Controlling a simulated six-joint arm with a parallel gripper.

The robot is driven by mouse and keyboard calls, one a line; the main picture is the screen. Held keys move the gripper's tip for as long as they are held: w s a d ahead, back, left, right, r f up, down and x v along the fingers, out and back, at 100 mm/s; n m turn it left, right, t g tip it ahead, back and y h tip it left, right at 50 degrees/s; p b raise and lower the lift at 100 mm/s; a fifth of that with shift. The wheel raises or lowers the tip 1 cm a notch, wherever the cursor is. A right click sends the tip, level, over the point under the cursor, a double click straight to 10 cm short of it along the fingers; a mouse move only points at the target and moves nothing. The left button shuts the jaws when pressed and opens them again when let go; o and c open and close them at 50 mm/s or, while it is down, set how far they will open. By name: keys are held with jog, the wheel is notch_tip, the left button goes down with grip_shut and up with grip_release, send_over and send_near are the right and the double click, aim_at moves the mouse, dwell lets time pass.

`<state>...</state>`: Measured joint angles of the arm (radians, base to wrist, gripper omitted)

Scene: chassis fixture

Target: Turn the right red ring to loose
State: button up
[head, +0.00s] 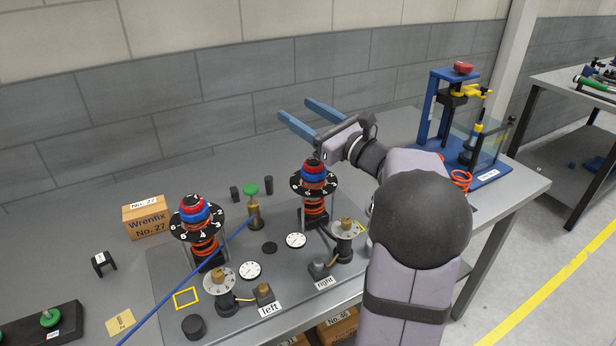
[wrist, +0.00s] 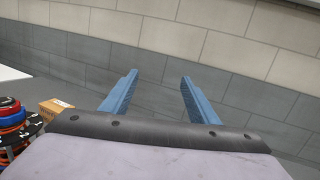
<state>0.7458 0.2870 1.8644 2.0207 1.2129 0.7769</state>
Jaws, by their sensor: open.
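The right damper unit (head: 315,195) stands upright on the fixture plate, beside the "right" label. It has a black numbered dial with red and blue rings stacked on top and an orange-red coil below. The right red ring (head: 313,165) is on that top stack, partly mixed with blue bands. My gripper (head: 300,112) is above and behind this unit, with its two blue fingers spread, empty and pointing toward the back wall. The fingers also show in the wrist view (wrist: 155,97), with only wall between them. A similar red and blue stack (wrist: 10,110) shows at the wrist view's left edge.
The left unit (head: 196,222) has the same dial and rings. A blue rod (head: 190,279) slants across the plate's front left. A green-topped post (head: 252,205) stands between the units. A blue press frame (head: 450,115) stands at the right. A Wrenfix box (head: 147,220) sits at the left.

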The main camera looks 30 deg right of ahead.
aim_at(318, 169)
jog(key=s+f+m+h+b, duration=0.2)
jog(key=f, duration=0.1)
jog(key=s+f+m+h+b, duration=0.1)
jog(key=s+f+h, duration=0.2)
jog(key=f, duration=0.1)
jog(key=s+f+m+g+h+b, duration=0.1)
jog(key=s+f+m+h+b, duration=0.1)
jog(key=s+f, duration=0.1)
jog(key=shift+s+a+f+m+h+b, duration=0.1)
jog(key=shift+s+f+m+h+b, duration=0.15)
jog(key=shift+f+m+h+b, duration=0.1)
jog(key=shift+w+d+p, duration=0.25)
jog(key=shift+w+p, duration=0.15)
jog(key=shift+w, duration=1.45)
jog(key=shift+w+d+p, duration=0.2)
jog(key=shift+w+p, duration=0.15)
jog(key=shift+w, duration=1.5)
jog(key=c, duration=1.1)
